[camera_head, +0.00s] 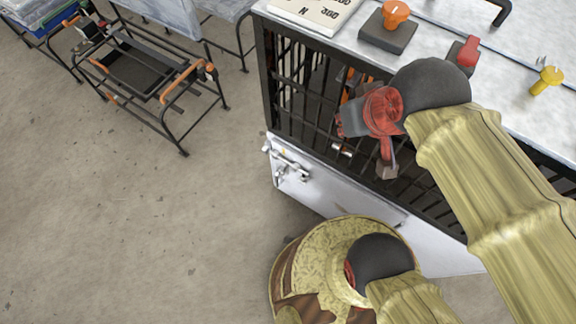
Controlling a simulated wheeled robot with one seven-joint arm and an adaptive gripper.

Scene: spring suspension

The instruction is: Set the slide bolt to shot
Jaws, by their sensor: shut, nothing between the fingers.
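The slide bolt (290,165) is a small light-metal bolt at the upper left of the white lower panel of the barred cabinet. It is too small to tell how far its rod is drawn or shot. My gripper (342,132) is in front of the cabinet's bars, up and to the right of the bolt and apart from it. It is shut and empty. Its fingers are small and partly lost against the dark bars. My arm covers part of the cabinet's right side.
The cabinet's top (452,50) carries an orange knob (396,13), a red control (467,53), a yellow knob (546,80) and a printed plate (312,10). A black frame with orange handles (150,75) stands at upper left.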

